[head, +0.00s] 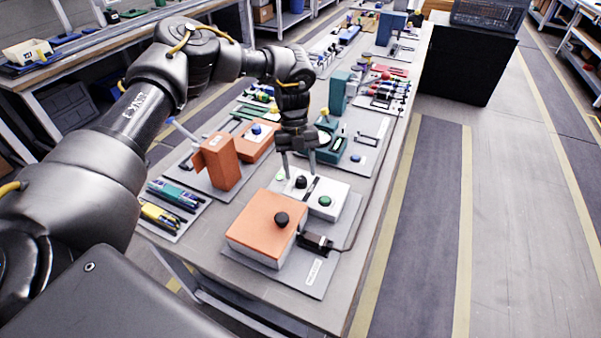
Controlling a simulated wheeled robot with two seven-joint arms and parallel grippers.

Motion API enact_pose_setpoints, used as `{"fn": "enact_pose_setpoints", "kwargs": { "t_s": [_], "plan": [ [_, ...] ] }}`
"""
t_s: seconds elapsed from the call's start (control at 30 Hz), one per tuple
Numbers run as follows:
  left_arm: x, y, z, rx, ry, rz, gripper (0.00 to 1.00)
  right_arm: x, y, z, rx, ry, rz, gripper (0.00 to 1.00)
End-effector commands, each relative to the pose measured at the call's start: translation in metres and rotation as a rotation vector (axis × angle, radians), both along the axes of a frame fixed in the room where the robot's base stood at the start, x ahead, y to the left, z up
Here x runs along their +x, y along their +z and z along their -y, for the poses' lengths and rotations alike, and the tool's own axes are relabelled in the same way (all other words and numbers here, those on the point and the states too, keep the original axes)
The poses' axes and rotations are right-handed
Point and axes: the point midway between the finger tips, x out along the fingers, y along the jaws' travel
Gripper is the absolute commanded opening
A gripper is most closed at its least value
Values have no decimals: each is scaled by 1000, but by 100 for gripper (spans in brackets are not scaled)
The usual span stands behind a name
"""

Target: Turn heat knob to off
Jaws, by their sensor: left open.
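A device with an orange box (262,226) and a white control panel (338,190) sits on a grey mat near the front of the bench. A black knob (301,182) is on the white panel, with a green knob (325,201) to its right and a smaller green one (280,175) to its left. Another black knob (281,219) is on the orange box. I cannot read which is the heat knob. My left gripper (299,174) is open, pointing down with its fingertips just above or around the panel's black knob; contact cannot be told. My right gripper is out of view.
An upright orange block (218,162) stands left of the device. A black plug-like part (315,242) with a cable lies at its right. Pens (160,216) lie at the left edge. Many tools fill the bench behind; the floor (500,220) at right is clear.

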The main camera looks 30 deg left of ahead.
Motion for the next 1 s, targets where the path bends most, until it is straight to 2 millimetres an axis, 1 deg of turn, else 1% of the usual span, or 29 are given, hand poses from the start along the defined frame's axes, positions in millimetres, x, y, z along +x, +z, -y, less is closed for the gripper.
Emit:
{"fn": "enact_pose_setpoints", "kwargs": {
  "t_s": [0.1,0.2,0.5,0.53,0.87,1.0],
  "plan": [
    [-4,-12,3,1,1,-1,52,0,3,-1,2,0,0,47],
    [-6,-18,5,0,0,0,52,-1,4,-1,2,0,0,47],
    [-6,-21,6,1,1,1,52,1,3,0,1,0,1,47],
    [-6,-21,5,1,1,1,50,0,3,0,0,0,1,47],
    [-6,-20,5,1,1,1,7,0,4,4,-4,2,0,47],
    [-6,-20,5,1,5,1,7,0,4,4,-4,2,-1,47]
  ]
}}
